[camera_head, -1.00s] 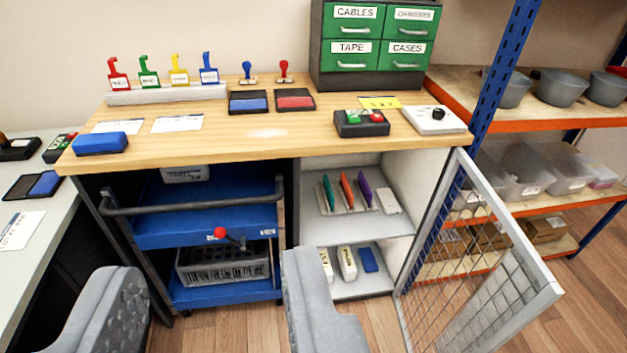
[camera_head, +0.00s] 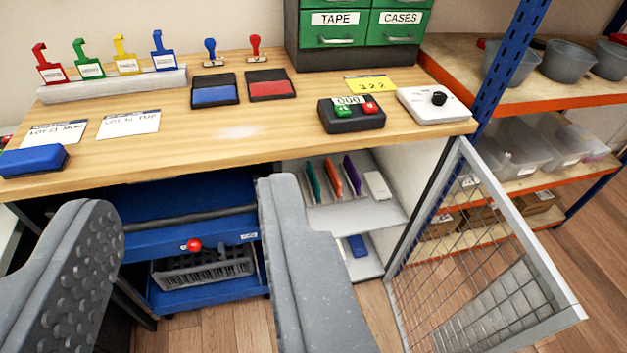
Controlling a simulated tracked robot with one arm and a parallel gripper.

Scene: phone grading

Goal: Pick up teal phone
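The teal phone (camera_head: 312,181) stands on edge in a rack on the upper shelf of the open cabinet under the workbench. It is the leftmost of a row, beside an orange phone (camera_head: 333,178) and a purple phone (camera_head: 352,174). My gripper (camera_head: 180,235) is open and empty in the foreground, its two grey fingers wide apart. The right finger reaches up just left of the teal phone in the picture and hides part of the cabinet's left side. The gripper is apart from the phone.
A mesh door (camera_head: 480,270) stands open at the cabinet's right. A blue cart (camera_head: 185,230) is under the bench at left. The wooden benchtop (camera_head: 240,135) overhangs the shelf and carries stamps, ink pads and a timer. A white box (camera_head: 377,185) lies right of the phones.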

